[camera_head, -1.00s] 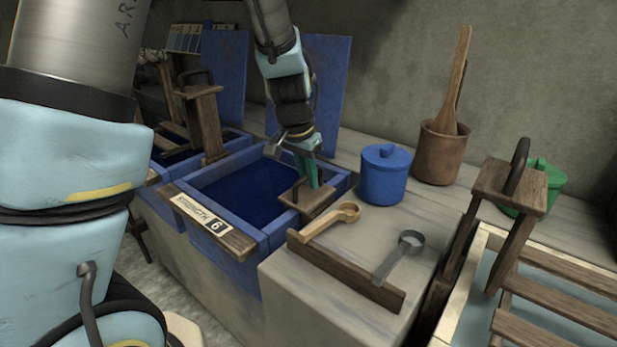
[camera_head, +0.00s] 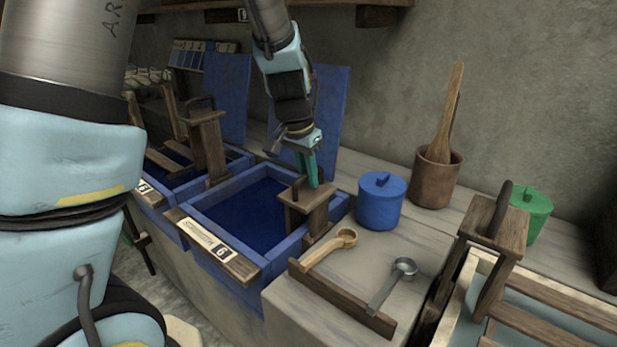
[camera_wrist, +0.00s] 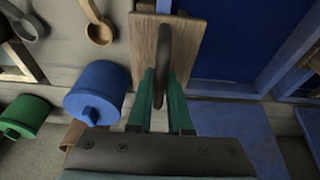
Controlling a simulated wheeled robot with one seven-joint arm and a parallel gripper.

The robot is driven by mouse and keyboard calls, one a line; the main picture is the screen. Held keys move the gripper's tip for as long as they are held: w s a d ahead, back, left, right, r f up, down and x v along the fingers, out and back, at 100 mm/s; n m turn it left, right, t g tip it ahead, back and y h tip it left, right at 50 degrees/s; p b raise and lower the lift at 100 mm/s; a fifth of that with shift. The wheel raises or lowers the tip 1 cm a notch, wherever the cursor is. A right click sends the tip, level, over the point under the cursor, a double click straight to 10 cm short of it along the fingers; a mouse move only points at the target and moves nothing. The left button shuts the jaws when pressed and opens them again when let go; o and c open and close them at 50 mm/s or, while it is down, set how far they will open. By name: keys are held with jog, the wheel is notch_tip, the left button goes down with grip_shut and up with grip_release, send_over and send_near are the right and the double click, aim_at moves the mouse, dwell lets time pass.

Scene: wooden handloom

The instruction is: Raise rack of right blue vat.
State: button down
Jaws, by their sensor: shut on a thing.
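The right blue vat (camera_head: 200,213) has a square blue rim and dark blue liquid inside. Its rack (camera_head: 306,197) is a wooden top board with a dark handle, standing at the vat's right end. The board is above the rim and an upright wooden part shows below it. My gripper (camera_head: 311,183) comes down from above with teal fingers shut on the rack's handle. In the wrist view the fingers (camera_wrist: 161,92) close on either side of the dark handle (camera_wrist: 164,60) over the wooden board (camera_wrist: 184,40). The rack's lower part is hidden in the vat.
A blue lidded pot (camera_head: 381,202) stands close right of the rack. A wooden ladle (camera_head: 325,248) and a metal ladle (camera_head: 392,284) lie on the counter's wooden rail. A left vat with a raised rack (camera_head: 207,140) stands beside. A blue panel (camera_head: 328,120) rises behind my gripper.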

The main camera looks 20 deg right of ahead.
jog(key=shift+w+r+p, duration=0.1)
jog(key=shift+r+p, duration=3.8)
jog(key=shift+r, duration=1.3)
grip_release()
jog(key=d+p+v, duration=0.1)
jog(key=p+v, duration=0.4)
jog(key=v, duration=0.1)
jog(key=shift+w+r, duration=0.3)
jog(key=shift+r, duration=0.25)
jog(key=shift+d, duration=0.1)
